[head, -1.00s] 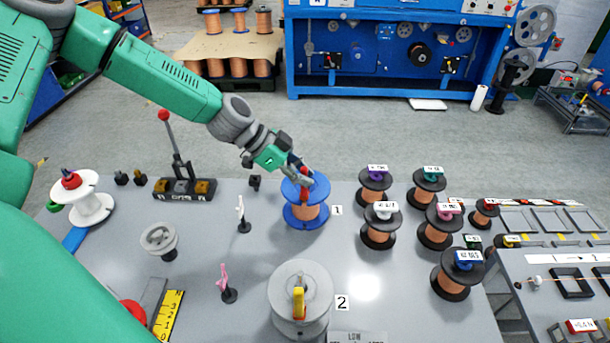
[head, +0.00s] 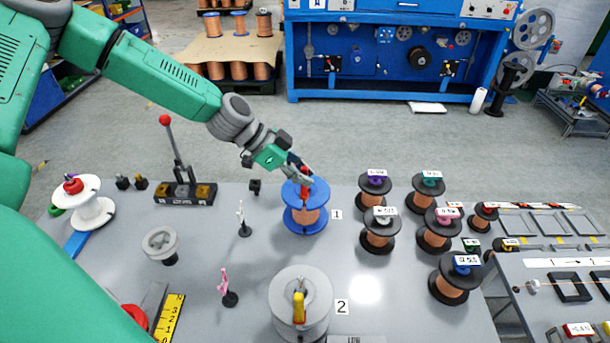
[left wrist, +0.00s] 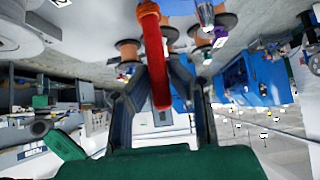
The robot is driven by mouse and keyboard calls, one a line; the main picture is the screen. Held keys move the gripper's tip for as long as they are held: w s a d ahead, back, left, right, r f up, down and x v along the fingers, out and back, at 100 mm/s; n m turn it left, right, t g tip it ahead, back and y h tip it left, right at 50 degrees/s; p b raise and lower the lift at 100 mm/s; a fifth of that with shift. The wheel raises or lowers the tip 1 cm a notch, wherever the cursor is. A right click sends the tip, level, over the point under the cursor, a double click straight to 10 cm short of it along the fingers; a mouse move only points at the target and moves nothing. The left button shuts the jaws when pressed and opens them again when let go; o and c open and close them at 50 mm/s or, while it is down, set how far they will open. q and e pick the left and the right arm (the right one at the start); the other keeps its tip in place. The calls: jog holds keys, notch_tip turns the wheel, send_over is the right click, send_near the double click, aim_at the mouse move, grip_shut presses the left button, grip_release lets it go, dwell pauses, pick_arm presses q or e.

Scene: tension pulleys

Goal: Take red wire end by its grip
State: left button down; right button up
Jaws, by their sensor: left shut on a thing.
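The red grip (head: 304,185) of the wire end stands at the top of the blue-flanged copper spool (head: 305,217) beside label 1. My left gripper (head: 303,176) reaches down to it from the upper left, its fingers closed around the grip. In the left wrist view the red grip (left wrist: 154,55) lies between the two dark fingers (left wrist: 158,85) of my left gripper. The wire itself is too small to make out. My right gripper is not in view.
A grey spool with a yellow grip (head: 299,306) stands by label 2. Several black-flanged spools (head: 380,232) stand to the right. A lever stand (head: 184,190), a white spool (head: 92,210) and small pegs (head: 244,222) stand to the left.

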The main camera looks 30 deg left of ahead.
pick_arm(q)
jog(key=shift+r, duration=0.45)
jog(key=shift+r+p, duration=0.4)
jog(key=shift+p, duration=0.05)
dwell(0.4)
